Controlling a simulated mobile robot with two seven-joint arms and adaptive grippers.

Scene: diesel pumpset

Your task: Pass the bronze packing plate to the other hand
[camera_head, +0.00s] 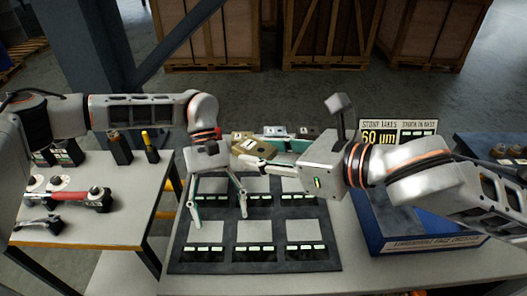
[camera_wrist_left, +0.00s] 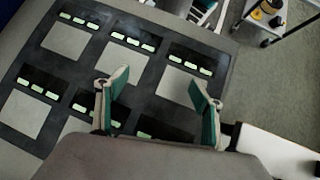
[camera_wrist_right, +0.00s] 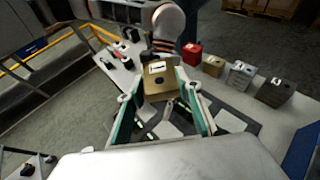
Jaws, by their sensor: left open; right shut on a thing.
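The bronze packing plate, a gold-brown block with a white label (camera_wrist_right: 158,82), is between the fingers of my right gripper (camera_wrist_right: 157,92) in the right wrist view. That gripper is shut on it. In the head view the held block (camera_head: 258,149) is above the far part of the dark tray, partly hidden by the fingers. My left gripper (camera_head: 218,208) is open and empty, pointing down over the tray, to the left of and nearer than the held block. In the left wrist view its spread fingers (camera_wrist_left: 157,92) have only the tray below them.
The dark tray (camera_head: 175,258) has several pale square pads with green-lit labels. A row behind it includes red (camera_wrist_right: 193,54), gold (camera_wrist_right: 214,66), silver (camera_wrist_right: 241,74) and dark (camera_wrist_right: 275,92) blocks. A blue bin (camera_head: 420,243) with a sign stands right; a tool table (camera_head: 100,225) stands left.

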